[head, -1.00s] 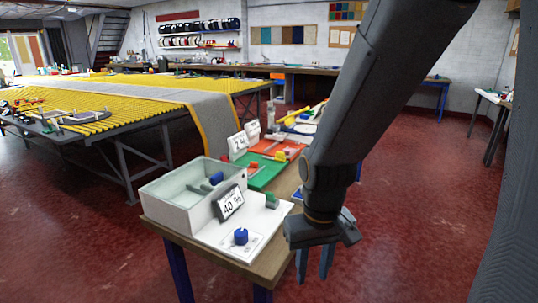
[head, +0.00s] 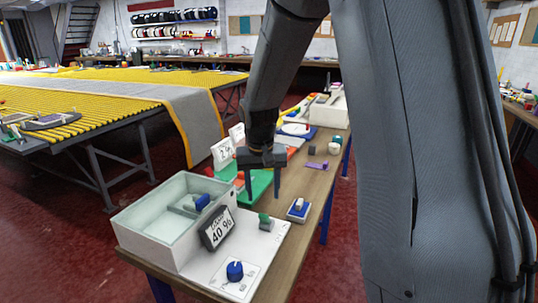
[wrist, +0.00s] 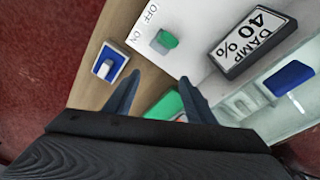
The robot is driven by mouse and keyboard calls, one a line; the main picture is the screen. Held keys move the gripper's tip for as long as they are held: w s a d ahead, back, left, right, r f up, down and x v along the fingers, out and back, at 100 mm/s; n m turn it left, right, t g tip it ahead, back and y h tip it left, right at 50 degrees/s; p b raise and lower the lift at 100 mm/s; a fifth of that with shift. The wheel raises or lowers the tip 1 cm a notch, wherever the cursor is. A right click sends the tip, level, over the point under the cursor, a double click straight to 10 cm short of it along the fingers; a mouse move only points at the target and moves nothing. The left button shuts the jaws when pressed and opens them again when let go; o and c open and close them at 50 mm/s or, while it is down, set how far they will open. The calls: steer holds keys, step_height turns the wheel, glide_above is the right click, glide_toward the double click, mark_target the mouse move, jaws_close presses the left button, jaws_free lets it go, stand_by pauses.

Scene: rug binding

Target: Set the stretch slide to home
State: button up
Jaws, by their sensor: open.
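My gripper (head: 262,192) hangs open and empty, fingers down, beside the white damp unit (head: 262,250) and in front of the green board (head: 260,181). A red knob (head: 240,178) shows at the left of that board, next to a small white sign (head: 222,154) that seems to read 2 %. I cannot read a stretch label, so I cannot tell for sure which control is the stretch slide. In the wrist view the two fingertips (wrist: 158,88) are apart, with part of the green board (wrist: 166,107) between them. My arm hides much of the boards behind.
The damp unit has a 40 % display (head: 217,229), a blue knob (head: 235,270), a green switch (head: 265,222) and a blue-handled piece (head: 202,201) in its basin. A blue-and-white block (head: 298,208) and a purple piece (head: 318,165) lie on the wooden bench (head: 312,189).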

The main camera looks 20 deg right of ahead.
steer(key=w+d+r+m+t+h+p, duration=0.1)
steer(key=w+d+m+p, duration=0.3)
steer(key=w, duration=0.9)
steer(key=w+d+m+h+b, duration=0.1)
steer(key=w+d+m, duration=0.1)
steer(key=w+d, duration=0.75)
steer(key=shift+w+a+f+p, duration=0.1)
steer(key=shift+w+f+p, duration=0.25)
steer(key=shift+w+f, duration=0.55)
steer(key=shift+w+a+f+p, duration=0.15)
steer(key=shift+w+f+p, duration=0.4)
steer(key=shift+f, duration=0.6)
steer(key=shift+w+a+f+p, duration=0.1)
steer(key=shift+w+f+p, duration=0.1)
steer(key=shift+w+f, duration=0.75)
